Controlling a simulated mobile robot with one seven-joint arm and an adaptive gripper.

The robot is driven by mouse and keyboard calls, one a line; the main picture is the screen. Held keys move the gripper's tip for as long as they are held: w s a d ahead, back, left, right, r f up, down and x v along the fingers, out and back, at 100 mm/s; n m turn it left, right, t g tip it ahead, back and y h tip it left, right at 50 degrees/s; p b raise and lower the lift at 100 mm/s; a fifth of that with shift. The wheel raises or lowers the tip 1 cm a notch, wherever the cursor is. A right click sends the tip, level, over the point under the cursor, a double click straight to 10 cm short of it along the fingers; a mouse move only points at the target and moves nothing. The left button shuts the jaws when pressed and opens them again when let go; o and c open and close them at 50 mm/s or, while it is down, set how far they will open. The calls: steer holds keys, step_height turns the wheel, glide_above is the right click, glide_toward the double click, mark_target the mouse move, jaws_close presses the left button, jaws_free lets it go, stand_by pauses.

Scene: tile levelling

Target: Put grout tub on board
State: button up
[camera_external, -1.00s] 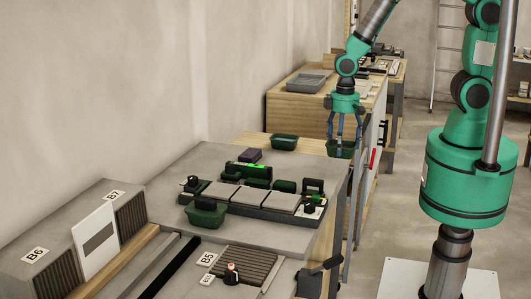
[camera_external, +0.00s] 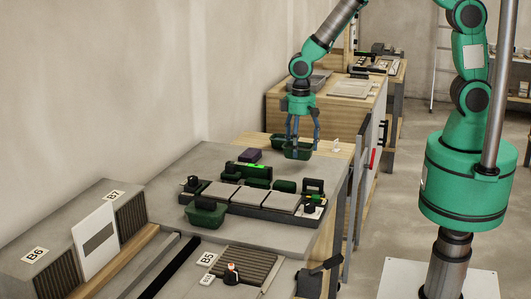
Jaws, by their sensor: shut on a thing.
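My gripper (camera_external: 298,151) is shut on a dark green tub (camera_external: 298,153), taken to be the grout tub. It holds it from above, over or on the pale wooden board (camera_external: 325,150) at the far end of the grey worktop. I cannot tell whether the tub touches the board. A second dark green tub (camera_external: 278,139) stands on the board just behind and left of the held one, partly hidden by it and my fingers.
A dark tray with grey tiles (camera_external: 262,206) and green tools lies on the grey worktop (camera_external: 190,165). Another green tub (camera_external: 206,213) stands at its near left. A small white item (camera_external: 336,145) stands at the board's right end. A wooden cabinet (camera_external: 350,108) stands behind.

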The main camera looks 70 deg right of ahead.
mark_target(299, 154)
stand_by(0.3)
steer(key=shift+f+b, duration=0.3)
steer(key=shift+f, duration=1.45)
steer(key=shift+f, duration=0.15)
steer(key=o, duration=1.4)
step_height(299, 154, up, 12)
steer(key=shift+r+p, duration=0.15)
steer(key=shift+p, duration=0.7)
